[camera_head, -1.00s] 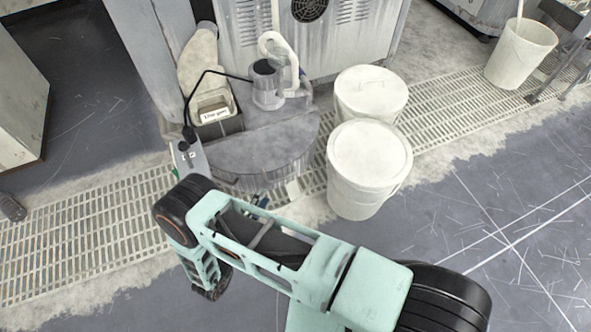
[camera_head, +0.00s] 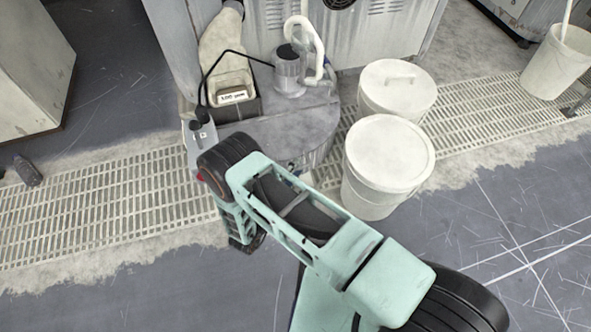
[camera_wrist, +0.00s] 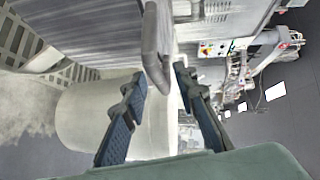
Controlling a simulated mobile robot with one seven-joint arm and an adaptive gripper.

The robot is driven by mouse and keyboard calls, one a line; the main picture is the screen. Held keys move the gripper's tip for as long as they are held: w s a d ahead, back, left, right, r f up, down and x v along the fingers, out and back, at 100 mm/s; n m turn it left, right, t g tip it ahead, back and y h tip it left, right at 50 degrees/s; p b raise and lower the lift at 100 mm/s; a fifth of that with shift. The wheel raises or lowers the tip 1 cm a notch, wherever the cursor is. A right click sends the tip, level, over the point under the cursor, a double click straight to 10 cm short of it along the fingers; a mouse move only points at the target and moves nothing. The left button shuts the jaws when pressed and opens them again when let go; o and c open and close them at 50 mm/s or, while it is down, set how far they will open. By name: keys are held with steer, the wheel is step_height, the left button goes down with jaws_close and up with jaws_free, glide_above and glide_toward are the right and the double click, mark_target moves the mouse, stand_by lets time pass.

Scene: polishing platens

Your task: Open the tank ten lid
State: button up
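A round grey tank with a flat grey lid (camera_head: 300,128) stands at the centre of the head view, partly hidden by my arm. In the wrist view, the tank's ribbed grey wall (camera_wrist: 95,35) fills the upper left. A grey bar like a handle (camera_wrist: 156,50) hangs down from the top edge there; I cannot tell for sure that it belongs to the lid. My gripper (camera_wrist: 158,80) is open, with the bar's lower end around the gap between its fingertips. I cannot tell whether they touch. In the head view my gripper is hidden behind my arm.
Two white lidded buckets (camera_head: 388,158) (camera_head: 398,90) stand right of the tank. A pump (camera_head: 289,70) with a pale hose and a labelled box (camera_head: 233,97) sit at the tank's top. A grey machine stands behind. Floor grating (camera_head: 100,205) runs left; an open bucket (camera_head: 556,62) stands far right.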

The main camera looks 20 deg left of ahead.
steer(key=shift+w+d, duration=0.1)
steer(key=shift+w, duration=0.25)
steer(key=shift+c, duration=0.7)
jaws_close()
